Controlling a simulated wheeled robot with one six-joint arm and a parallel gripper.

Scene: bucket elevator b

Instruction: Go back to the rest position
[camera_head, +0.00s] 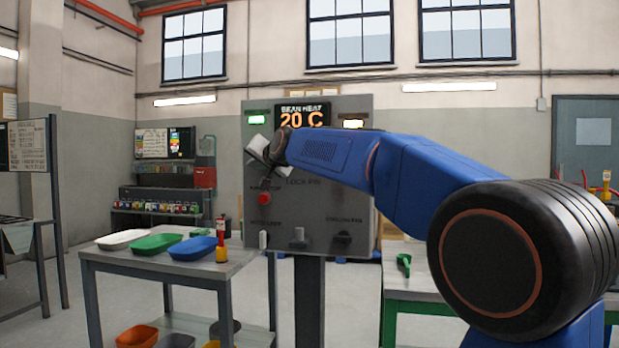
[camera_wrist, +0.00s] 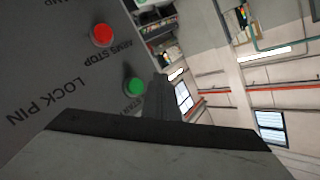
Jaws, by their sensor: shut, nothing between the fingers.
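My gripper (camera_head: 259,150) is in front of the upper left part of the grey control panel (camera_head: 350,105) in the head view, with my blue arm reaching to it from the right. In the wrist view my gripper (camera_wrist: 163,98) is shut and empty, its dark fingers close to a green button (camera_wrist: 134,86). I cannot tell whether they touch the panel. A red button (camera_wrist: 102,35) sits beside the green one; the red button (camera_head: 264,198) also shows in the head view. The panel's display (camera_head: 303,118) reads 20 C. My arm hides part of the panel.
A table (camera_head: 150,262) at left holds white (camera_head: 121,239), green (camera_head: 157,243) and blue (camera_head: 193,248) trays and a red-yellow object (camera_head: 221,240). A green-edged bench (camera_head: 415,294) stands at right behind my arm. Levers stick out along the panel's lower edge. Open floor shows at left.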

